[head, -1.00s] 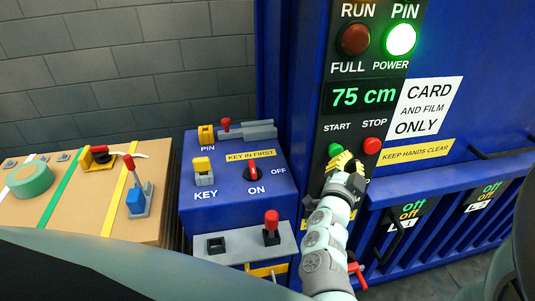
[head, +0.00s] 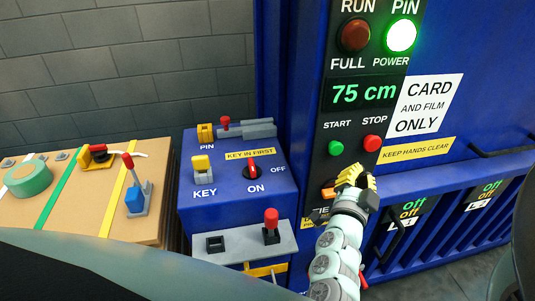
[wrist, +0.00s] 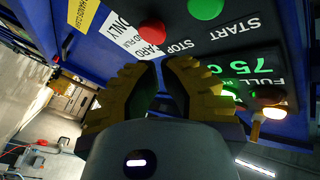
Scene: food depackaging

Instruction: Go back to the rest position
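My gripper (head: 356,176) has yellow ridged fingers and is in front of the black control panel, below the green START button (head: 335,148) and the red STOP button (head: 371,144). It appears apart from both buttons. In the wrist view my gripper (wrist: 161,72) shows two fingers with a narrow gap between the tips and nothing held. The red button (wrist: 152,32) and green button (wrist: 205,8) lie beyond the tips. An orange part (head: 328,193) on the panel is partly hidden by my gripper.
The panel display (head: 363,94) reads 75 cm, and the POWER lamp (head: 401,36) is lit green. A blue key box (head: 230,215) with levers stands left of my arm. A cardboard-coloured bale (head: 80,210) with straps and a tape roll (head: 28,179) is farther left.

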